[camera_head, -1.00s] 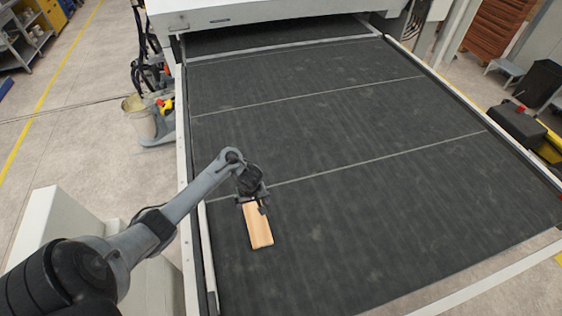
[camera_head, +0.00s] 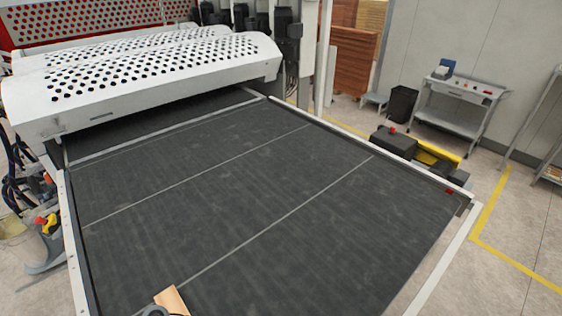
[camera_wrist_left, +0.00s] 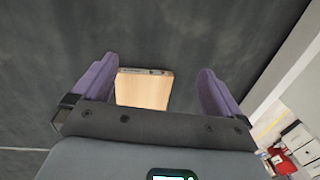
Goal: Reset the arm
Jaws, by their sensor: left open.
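My left gripper (camera_wrist_left: 158,68) is open in the left wrist view. Its two purple fingers stand on either side of a pale wooden board (camera_wrist_left: 144,92), with a gap on each side and a wider one at the right finger. The gripper body hides the board's near part. In the head view only one end of the board (camera_head: 173,299) shows at the bottom edge, with a small grey piece of my left arm beside it. The dark conveyor belt (camera_head: 225,200) spreads around it. My right gripper is in neither view.
The white roller coater (camera_head: 150,80) with perforated covers stands at the belt's far end. A pale side rail (camera_head: 372,140) borders the belt on the right. Most of the belt is bare. Beyond the rail stand a black bin (camera_head: 402,103) and a grey cart (camera_head: 455,105).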

